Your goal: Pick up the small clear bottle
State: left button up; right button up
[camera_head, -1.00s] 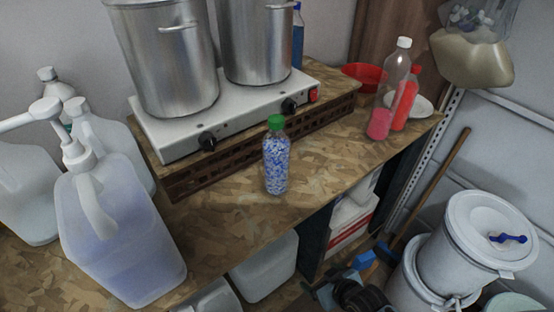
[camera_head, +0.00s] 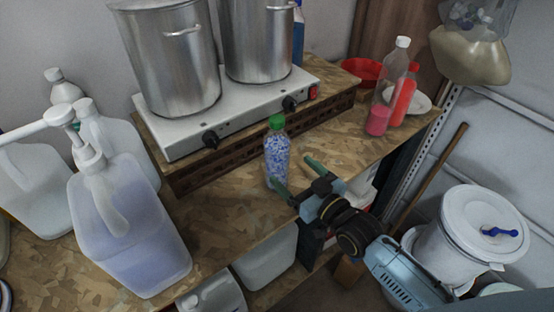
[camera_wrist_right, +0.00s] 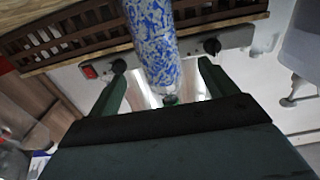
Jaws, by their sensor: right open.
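The small clear bottle (camera_head: 277,155) has a green cap and blue-and-white speckled contents. It stands upright on the chipboard bench (camera_head: 225,222), in front of the hotplate. My right gripper (camera_head: 290,172) is open and empty, reaching in from the lower right at the bottle's lower right. One finger overlaps the bottle's base in the head view; I cannot tell whether they touch. In the right wrist view the scene is upside down, and the bottle (camera_wrist_right: 155,40) shows between the two spread fingers of the gripper (camera_wrist_right: 161,64). My left gripper is not in view.
The hotplate (camera_head: 240,118) with two steel pots stands behind the bottle. A large pump jug (camera_head: 130,235) stands to the left. A taller clear bottle with pink contents (camera_head: 377,120) and a red bottle (camera_head: 403,100) stand at the right end. Bare bench lies around the small bottle.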

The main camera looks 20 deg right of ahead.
aim_at(285, 163)
jog(key=x, duration=0.7)
jog(key=f+x, duration=0.1)
jog(key=x, duration=0.1)
jog(key=shift+w+p, duration=0.25)
jog(key=shift+p, duration=0.05)
jog(key=c, duration=1.4)
jog(key=shift+r, duration=0.1)
jog(key=shift+c, duration=0.2)
